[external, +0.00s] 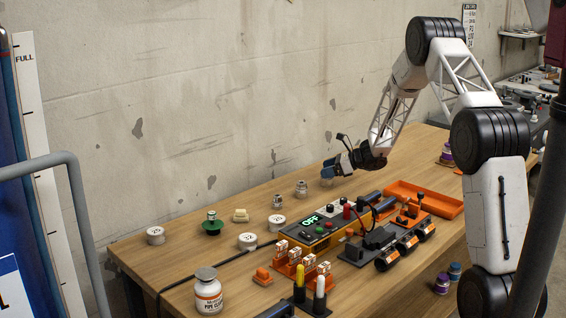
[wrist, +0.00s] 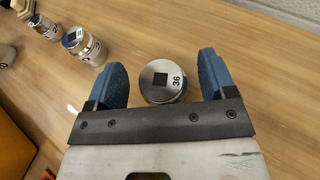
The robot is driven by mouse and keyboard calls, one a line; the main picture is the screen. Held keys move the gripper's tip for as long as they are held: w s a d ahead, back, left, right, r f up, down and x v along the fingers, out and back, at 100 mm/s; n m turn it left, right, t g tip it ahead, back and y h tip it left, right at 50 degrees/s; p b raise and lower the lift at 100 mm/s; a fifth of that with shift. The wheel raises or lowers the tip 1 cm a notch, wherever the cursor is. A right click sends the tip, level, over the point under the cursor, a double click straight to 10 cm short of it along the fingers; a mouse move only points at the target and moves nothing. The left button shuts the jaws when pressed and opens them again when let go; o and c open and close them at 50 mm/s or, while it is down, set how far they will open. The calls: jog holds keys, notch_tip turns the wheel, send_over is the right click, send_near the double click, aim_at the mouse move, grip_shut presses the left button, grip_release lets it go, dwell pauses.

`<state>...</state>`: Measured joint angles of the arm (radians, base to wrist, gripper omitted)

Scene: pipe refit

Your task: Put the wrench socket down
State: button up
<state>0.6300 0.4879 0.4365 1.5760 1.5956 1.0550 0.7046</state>
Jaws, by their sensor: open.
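A silver metal wrench socket (wrist: 163,82), marked 36 and with a square hole in its top, appears to stand upright on the wooden table in the wrist view. My gripper (wrist: 162,72) is open, with one blue finger on each side of the socket and visible gaps between. In the external view my gripper (external: 329,169) is low over the table near the wall, and the socket between the fingers is hard to make out. Two smaller sockets stand to the left in a row, the nearer one (external: 301,189) and a smaller one (external: 278,202).
A yellow control box (external: 322,232) reading OFF, an orange tray (external: 425,198) and a black tool block (external: 372,243) lie in front of my gripper. Bare table surrounds the sockets.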

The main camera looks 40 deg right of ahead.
jog(key=v, duration=1.1)
jog(key=shift+s+d+r, duration=0.15)
jog(key=shift+s+d, duration=0.05)
jog(key=shift+s, duration=0.15)
jog(key=s+a+r+n+g, duration=0.4)
jog(key=a+r, duration=0.4)
jog(key=a, duration=0.5)
jog(key=s+a+r+n+g, duration=0.2)
jog(key=s+a+r+n, duration=0.35)
jog(key=a, duration=0.75)
jog(key=s+a+r+n+g+h, duration=0.2)
jog(key=s+a+r+n+g, duration=0.1)
jog(key=s+a+r+n, duration=0.75)
jog(key=s+a+n+h, duration=0.3)
jog(key=s+a+n, duration=0.1)
jog(key=s, duration=0.8)
jog(key=s+a+n+h, duration=0.2)
jog(key=s+a+n, duration=0.3)
jog(key=s, duration=0.8)
jog(key=shift+a+r+h, duration=0.3)
jog(key=shift+a+h, duration=0.1)
jog(key=shift+a, duration=0.75)
jog(key=shift+s, duration=0.1)
